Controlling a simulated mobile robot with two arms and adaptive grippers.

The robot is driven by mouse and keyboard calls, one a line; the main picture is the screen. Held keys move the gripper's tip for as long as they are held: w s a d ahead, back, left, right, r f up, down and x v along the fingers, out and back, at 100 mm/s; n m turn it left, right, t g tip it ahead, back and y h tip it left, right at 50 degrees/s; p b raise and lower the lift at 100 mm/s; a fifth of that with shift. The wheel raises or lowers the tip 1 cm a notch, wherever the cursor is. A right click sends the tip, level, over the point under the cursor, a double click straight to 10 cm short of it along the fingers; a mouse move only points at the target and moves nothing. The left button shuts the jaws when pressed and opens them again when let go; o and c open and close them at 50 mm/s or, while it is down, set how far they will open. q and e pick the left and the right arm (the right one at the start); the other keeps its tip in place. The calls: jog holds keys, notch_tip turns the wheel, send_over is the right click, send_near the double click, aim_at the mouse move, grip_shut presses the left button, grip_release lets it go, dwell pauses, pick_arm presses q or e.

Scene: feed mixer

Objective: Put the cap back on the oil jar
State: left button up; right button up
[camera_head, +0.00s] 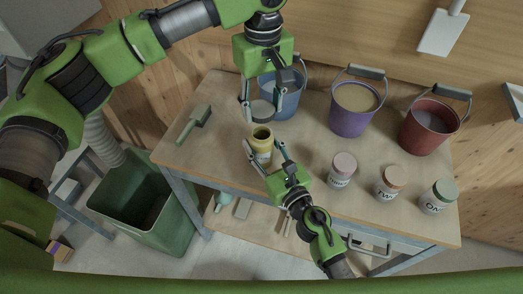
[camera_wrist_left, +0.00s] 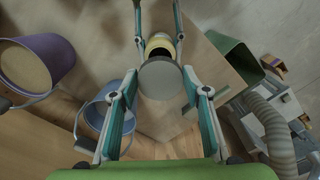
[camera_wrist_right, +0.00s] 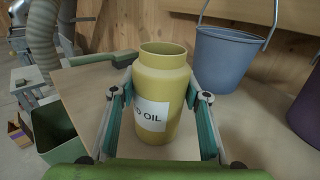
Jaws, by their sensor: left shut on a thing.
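The yellow oil jar (camera_head: 262,147) stands upright on the table with its dark mouth uncovered. Its white label, partly hidden, reads "D OIL" in the right wrist view (camera_wrist_right: 157,100). My left gripper (camera_head: 262,112) points down above the jar and is shut on the round grey cap (camera_head: 262,109). The cap, also in the left wrist view (camera_wrist_left: 160,79), is in the air, apart from the jar. There it overlaps part of the jar (camera_wrist_left: 160,45).
A blue bucket (camera_wrist_right: 227,60) stands behind the jar. Purple (camera_head: 352,117) and red (camera_head: 428,129) buckets and labelled jars, pink-capped (camera_head: 342,168), orange-capped (camera_head: 390,182) and green-capped (camera_head: 438,197), stand to the right. A scoop or brush (camera_head: 195,121) lies left. A green bin (camera_head: 150,205) is beside the table (camera_head: 222,165).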

jog(key=c, duration=0.8)
pick_arm(q)
send_over(263, 135)
jog(key=shift+f, duration=2.5)
pick_arm(e)
jog(key=shift+c, duration=0.2)
pick_arm(q)
jog(key=shift+f, duration=0.85)
jog(key=shift+f, duration=0.55)
pick_arm(e)
grip_shut()
